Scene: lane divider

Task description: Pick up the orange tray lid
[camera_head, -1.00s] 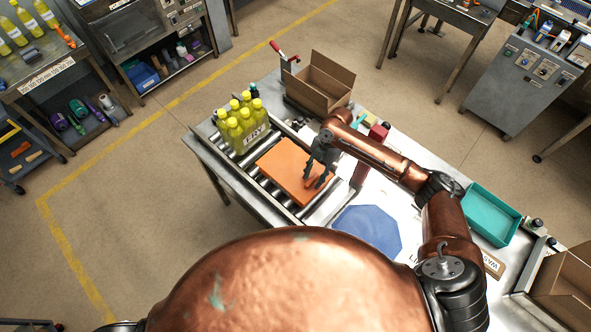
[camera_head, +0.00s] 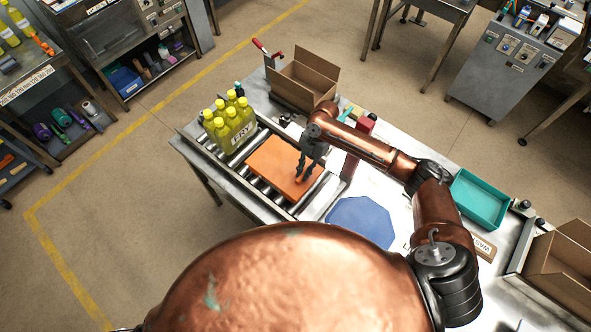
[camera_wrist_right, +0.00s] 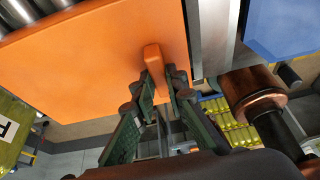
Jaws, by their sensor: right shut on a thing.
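The orange tray lid (camera_head: 275,160) is a flat square plate over the roller conveyor in the head view. In the right wrist view the lid (camera_wrist_right: 95,60) fills the upper left, with its small raised orange handle (camera_wrist_right: 153,58) at centre. My right gripper (camera_head: 301,178) is over the lid's near right part, fingers close together. In the wrist view its dark green fingers (camera_wrist_right: 164,78) are shut on the handle. I cannot tell whether the lid is clear of the rollers. My left gripper is not in view.
Several yellow bottles (camera_head: 228,124) stand behind the lid on the conveyor (camera_head: 212,163). An open cardboard box (camera_head: 302,80) is at the back. A blue octagonal mat (camera_head: 360,222) and a teal tray (camera_head: 480,199) lie to the right. A red block (camera_head: 367,122) stands behind my right arm.

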